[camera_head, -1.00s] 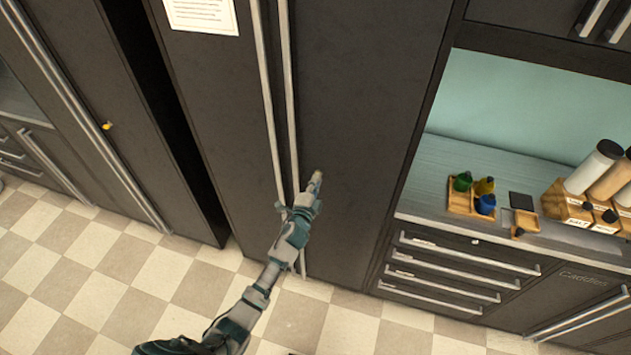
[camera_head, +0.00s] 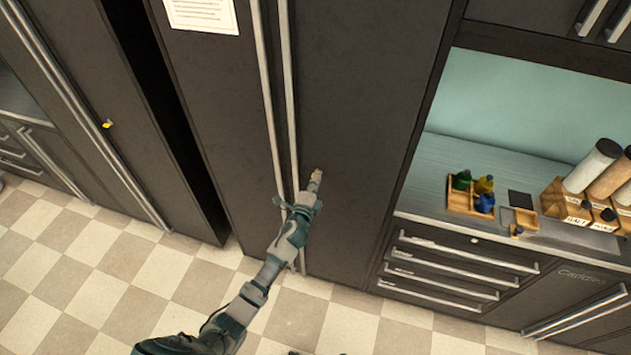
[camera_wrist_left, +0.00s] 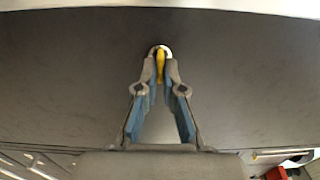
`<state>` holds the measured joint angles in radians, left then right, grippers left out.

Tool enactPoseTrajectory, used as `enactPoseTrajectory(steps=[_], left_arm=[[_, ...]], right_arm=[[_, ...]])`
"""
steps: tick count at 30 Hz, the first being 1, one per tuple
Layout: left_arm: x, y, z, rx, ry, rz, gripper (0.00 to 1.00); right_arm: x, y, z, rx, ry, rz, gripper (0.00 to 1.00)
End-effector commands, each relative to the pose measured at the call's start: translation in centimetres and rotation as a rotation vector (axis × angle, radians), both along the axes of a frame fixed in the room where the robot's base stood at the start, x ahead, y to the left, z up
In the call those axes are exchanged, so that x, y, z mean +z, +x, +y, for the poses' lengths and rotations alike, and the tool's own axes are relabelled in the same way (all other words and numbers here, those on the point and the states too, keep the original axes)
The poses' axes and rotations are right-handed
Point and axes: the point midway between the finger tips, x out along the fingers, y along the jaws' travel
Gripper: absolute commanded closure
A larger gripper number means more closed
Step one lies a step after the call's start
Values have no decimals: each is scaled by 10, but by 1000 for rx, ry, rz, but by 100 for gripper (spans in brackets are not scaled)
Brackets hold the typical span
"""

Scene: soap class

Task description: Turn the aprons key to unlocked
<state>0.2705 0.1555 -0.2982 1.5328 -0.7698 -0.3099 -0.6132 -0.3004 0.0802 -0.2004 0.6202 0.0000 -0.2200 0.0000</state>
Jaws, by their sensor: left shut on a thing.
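My left gripper (camera_head: 315,181) is at the dark cabinet door (camera_head: 350,110), right of the two long vertical handles. In the left wrist view my left gripper (camera_wrist_left: 160,78) is shut on a yellow key (camera_wrist_left: 160,64), one finger on each side of it. The key sits in a round, pale lock (camera_wrist_left: 164,49) on the dark door. In the head view the gripper hides this key. I cannot tell which way the key is turned. My right gripper is not in view.
Another yellow key (camera_head: 107,124) sits in a cabinet door at the left. A paper sheet (camera_head: 201,15) hangs on the middle cabinet. A counter (camera_head: 450,150) at the right holds a wooden tray (camera_head: 459,203) with small bottles. The checkered floor (camera_head: 90,265) is clear.

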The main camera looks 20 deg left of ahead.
Motion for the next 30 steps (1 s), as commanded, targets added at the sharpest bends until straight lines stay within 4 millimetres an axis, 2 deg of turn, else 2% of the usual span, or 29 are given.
enactPoseTrajectory(steps=[1, 2, 4, 12, 16, 30], left_arm=[[-7, -2, -1, -1, 2, 12, 100], [-7, -2, -1, -1, 2, 12, 86], [-7, -2, -1, -1, 1, 11, 68], [-3, -2, -1, -1, 0, 5, 68], [-3, -9, 0, -1, 1, 5, 68], [-6, -102, 3, -2, 0, 9, 68]], right_arm=[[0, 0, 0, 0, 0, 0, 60], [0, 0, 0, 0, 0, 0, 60], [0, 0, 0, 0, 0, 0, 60], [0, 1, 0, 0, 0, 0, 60], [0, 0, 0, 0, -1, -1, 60], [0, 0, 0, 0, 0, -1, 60]])
